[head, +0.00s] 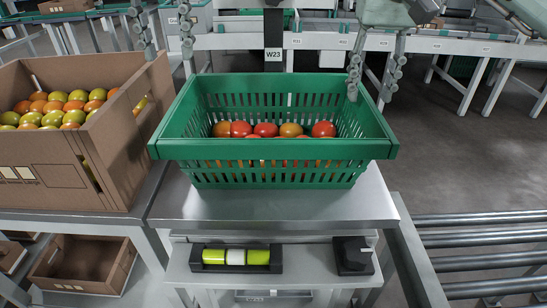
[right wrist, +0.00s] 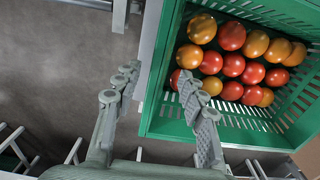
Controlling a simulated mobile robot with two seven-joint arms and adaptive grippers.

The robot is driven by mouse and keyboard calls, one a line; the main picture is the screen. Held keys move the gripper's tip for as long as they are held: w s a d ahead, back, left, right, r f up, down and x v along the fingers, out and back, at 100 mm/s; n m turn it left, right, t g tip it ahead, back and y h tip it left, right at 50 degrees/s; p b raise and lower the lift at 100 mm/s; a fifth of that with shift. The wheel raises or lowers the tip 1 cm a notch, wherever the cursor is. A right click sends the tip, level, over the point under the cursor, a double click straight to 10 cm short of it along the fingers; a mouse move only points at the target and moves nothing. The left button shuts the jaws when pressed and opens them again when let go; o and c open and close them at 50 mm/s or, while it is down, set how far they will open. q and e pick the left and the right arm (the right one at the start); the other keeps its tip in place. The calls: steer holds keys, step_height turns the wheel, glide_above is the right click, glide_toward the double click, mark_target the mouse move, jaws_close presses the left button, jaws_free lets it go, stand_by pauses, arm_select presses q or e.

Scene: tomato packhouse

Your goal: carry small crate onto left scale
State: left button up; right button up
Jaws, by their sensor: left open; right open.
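A green slatted crate (head: 273,148) with red and orange tomatoes stands on a steel table (head: 270,207) in the head view. It also shows in the right wrist view (right wrist: 160,105). My left gripper (head: 168,50) is open and empty, beyond the crate's back left corner and apart from it. My right gripper (head: 371,90) is open at the crate's right side. In the right wrist view my right gripper (right wrist: 154,88) has one finger over the crate's inside and one outside. I cannot tell whether either finger touches the rim. I cannot pick out the left scale for certain.
A cardboard box (head: 60,180) of yellow and orange tomatoes stands close on the left. A yellow-green cylinder (head: 257,257) in a black holder and a black box (head: 352,255) sit on a lower shelf in front. Metal rollers (head: 480,255) lie to the right. A W23 sign (head: 273,55) stands behind.

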step_height(320, 180, up, 7)
steer(key=shift+r, duration=0.2)
stand_by(0.5)
